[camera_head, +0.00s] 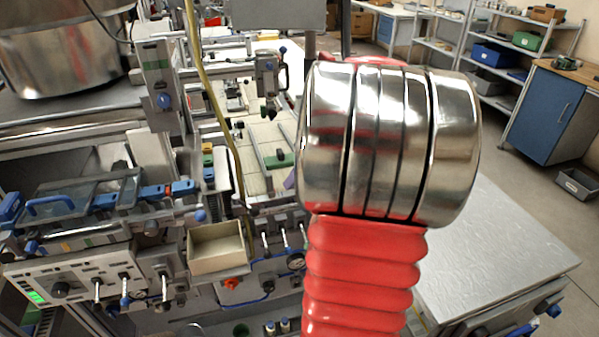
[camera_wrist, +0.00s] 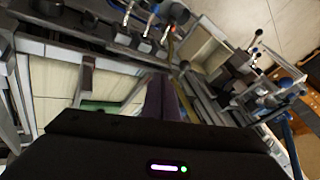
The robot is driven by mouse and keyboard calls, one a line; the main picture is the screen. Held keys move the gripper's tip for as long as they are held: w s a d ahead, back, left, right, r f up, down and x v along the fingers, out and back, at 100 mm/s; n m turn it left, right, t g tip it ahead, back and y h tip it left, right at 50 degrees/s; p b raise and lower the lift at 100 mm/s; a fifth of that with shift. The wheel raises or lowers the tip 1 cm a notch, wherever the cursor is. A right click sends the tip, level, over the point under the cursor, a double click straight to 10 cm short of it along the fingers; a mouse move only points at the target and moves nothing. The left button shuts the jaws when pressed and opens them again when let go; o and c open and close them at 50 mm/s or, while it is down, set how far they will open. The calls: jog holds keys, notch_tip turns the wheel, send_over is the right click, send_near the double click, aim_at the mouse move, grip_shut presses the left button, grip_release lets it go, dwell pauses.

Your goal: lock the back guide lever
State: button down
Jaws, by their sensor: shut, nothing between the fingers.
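My gripper (camera_wrist: 162,92) shows in the wrist view as two dark purple fingers pressed together, with nothing between them. In the head view my arm hides most of it; only a small purple bit (camera_head: 290,181) shows at the arm's left edge. A guide post (camera_head: 268,77) with a blue knob and a dark handle stands at the back of the machine, apart from my gripper. It may carry the back guide lever, but I cannot tell its lock position. A nearer grey post (camera_head: 160,90) has a blue knob on its front.
An open beige box (camera_head: 217,248) sits by the front control panel (camera_head: 75,285). A bare metal tabletop (camera_head: 500,250) lies right of my arm.

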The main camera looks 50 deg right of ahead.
aim_at(247, 206)
jog(key=shift+w+a+f, duration=0.6)
jog(key=shift+a+f, duration=0.25)
jog(key=shift+a, duration=0.1)
jog(key=shift+w+a+f, duration=0.55)
jog(key=shift+a+f, duration=0.3)
jog(key=shift+a, duration=0.05)
jog(key=shift+w+a+f, duration=0.6)
jog(key=shift+a+f, duration=0.25)
jog(key=shift+a, duration=0.1)
